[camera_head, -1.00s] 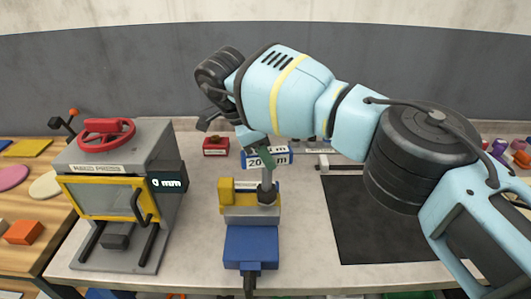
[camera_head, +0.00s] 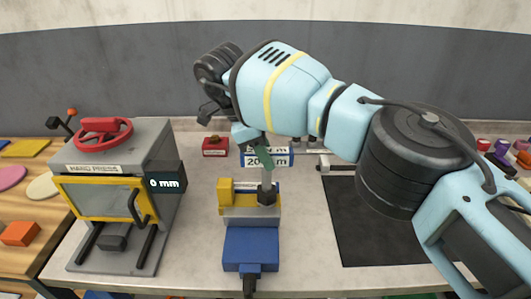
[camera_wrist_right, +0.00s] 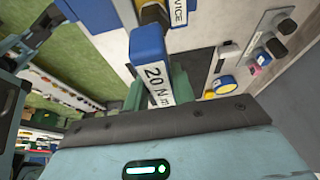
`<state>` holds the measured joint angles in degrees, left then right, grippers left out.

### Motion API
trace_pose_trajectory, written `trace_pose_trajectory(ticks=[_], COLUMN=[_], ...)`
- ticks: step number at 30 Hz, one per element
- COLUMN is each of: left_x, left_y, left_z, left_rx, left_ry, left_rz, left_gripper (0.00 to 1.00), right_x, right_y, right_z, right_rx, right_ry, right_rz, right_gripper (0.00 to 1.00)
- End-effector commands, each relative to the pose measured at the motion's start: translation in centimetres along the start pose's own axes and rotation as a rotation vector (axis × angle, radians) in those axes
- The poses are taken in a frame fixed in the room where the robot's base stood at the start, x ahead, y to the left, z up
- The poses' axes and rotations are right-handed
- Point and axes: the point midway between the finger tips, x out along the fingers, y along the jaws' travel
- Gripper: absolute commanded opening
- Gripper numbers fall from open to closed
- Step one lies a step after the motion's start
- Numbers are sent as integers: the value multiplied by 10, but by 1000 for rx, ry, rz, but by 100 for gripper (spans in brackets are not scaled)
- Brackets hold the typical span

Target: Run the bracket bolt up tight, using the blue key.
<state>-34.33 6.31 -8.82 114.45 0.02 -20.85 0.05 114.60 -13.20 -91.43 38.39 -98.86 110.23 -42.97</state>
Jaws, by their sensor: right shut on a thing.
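The blue key (camera_head: 284,160) has a white label reading 20 Nm, partly covered by a green finger in the head view. My right gripper (camera_head: 264,155) is shut on it above the vice; the key also shows between the green fingers in the right wrist view (camera_wrist_right: 149,50). A grey shaft runs down from the gripper to a dark bolt or socket end (camera_head: 267,194) at the right of the yellow bracket (camera_head: 226,198). I cannot tell exactly how the shaft seats on the bolt. The bracket sits at the blue vice (camera_head: 250,245). My left gripper is out of view.
A hand press (camera_head: 120,200) with a red wheel and a 0 mm readout stands at the left. A small red box (camera_head: 215,147) is behind the vice. A black mat (camera_head: 375,235) lies at the right, under my arm. Wooden side tables hold coloured pieces.

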Motion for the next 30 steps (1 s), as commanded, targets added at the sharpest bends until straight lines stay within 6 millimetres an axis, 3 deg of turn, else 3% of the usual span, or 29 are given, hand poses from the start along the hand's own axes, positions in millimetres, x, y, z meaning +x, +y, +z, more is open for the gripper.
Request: trace_pose_trajectory(ticks=[30], left_x=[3], left_y=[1], left_z=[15], left_rx=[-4], left_ry=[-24], left_rz=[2], left_gripper=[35], right_x=[0], right_y=[0], right_z=[0], right_rx=[112], right_ry=[1], right_rz=[46], right_gripper=[0])
